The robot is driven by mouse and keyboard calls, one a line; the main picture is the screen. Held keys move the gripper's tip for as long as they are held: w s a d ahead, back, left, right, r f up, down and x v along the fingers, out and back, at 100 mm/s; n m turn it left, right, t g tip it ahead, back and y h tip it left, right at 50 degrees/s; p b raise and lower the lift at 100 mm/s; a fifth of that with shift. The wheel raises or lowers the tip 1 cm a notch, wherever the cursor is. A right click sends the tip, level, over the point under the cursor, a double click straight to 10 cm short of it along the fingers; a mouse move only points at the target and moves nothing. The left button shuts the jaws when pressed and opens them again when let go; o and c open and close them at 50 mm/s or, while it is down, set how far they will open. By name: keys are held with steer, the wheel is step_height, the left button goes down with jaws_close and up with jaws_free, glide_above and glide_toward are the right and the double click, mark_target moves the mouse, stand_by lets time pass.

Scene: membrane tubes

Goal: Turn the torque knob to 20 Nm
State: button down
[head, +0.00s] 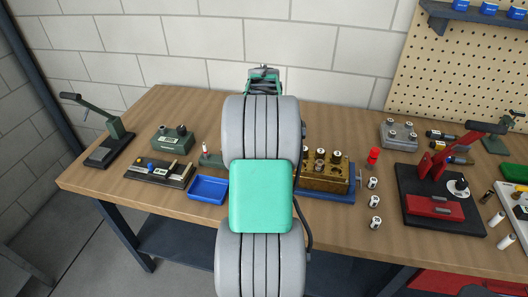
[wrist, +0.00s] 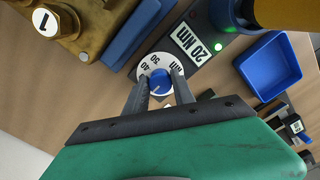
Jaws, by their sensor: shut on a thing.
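The torque knob (wrist: 160,82) is a small blue knob on a white dial (wrist: 146,63) with printed numbers; 40, 50 and "Nm" can be read upside down. My gripper (wrist: 166,86) is shut on the knob, one finger on each side, in the wrist view. Which number the knob points at is too small to tell. A label (wrist: 191,40) reading "20 Nm" sits on the dark body beside the dial. A green light (wrist: 218,46) glows next to the label. In the head view my arm hides the knob and gripper.
A blue tray (wrist: 268,68) stands right of the dial. In the head view a red hand press (head: 440,208) and several small white-topped cylinders stand to the right on the wooden bench (head: 340,232).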

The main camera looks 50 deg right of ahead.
steer(key=c, duration=1.1)
jaws_free()
steer(key=shift+o, duration=0.2)
step_height(320, 180, up, 8)
steer(key=shift+f, duration=0.1)
